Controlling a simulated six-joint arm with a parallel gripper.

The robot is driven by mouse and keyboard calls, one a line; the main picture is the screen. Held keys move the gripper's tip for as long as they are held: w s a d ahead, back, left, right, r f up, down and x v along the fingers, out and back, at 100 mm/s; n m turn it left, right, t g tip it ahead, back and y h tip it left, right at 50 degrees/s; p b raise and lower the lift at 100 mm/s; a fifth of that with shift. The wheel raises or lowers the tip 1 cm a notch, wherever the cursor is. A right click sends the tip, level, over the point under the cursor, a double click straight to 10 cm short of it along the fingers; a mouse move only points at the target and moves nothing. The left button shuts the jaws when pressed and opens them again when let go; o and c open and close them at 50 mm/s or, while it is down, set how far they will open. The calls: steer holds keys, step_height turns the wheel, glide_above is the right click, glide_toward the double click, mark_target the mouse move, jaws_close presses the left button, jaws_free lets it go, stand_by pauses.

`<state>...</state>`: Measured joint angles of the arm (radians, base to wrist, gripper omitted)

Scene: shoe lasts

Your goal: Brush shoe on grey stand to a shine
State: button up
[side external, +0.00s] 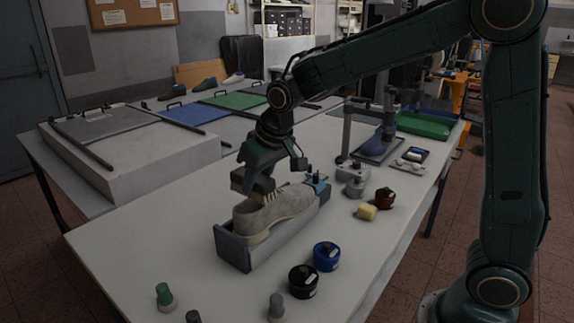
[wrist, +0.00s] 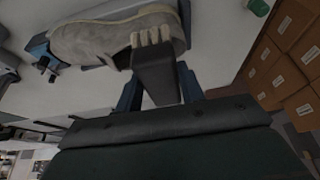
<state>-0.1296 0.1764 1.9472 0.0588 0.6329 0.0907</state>
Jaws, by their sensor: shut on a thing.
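A light grey-beige shoe (side external: 285,207) sits on a grey stand (side external: 235,250) with a blue clamp at its far end. My gripper (side external: 256,172) is over the shoe and shut on a dark brush (side external: 250,186). In the wrist view, my gripper's fingers (wrist: 160,88) hold the brush's dark block (wrist: 157,73) between them. Its pale bristles (wrist: 152,36) point at the shoe (wrist: 95,40) and overlap its side in the picture. I cannot tell for certain whether the bristles touch it.
A blue jar (side external: 327,256) and a black jar (side external: 303,281) stand right of the stand. A yellow block (side external: 367,211) and a brown jar (side external: 385,198) lie farther right. Green-topped bottle (side external: 165,297) is at the front. A raised grey box (side external: 130,150) fills the back left.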

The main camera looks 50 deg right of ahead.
steer(key=w+d, duration=0.6)
steer(key=w, duration=0.6)
steer(key=shift+d+f, duration=0.15)
steer(key=shift+d, duration=0.05)
steer(key=shift+f, duration=0.15)
steer(key=a+f, duration=0.6)
steer(key=a, duration=0.2)
steer(key=shift+f, duration=0.35)
steer(key=shift+s, duration=1.1)
stand_by(1.3)
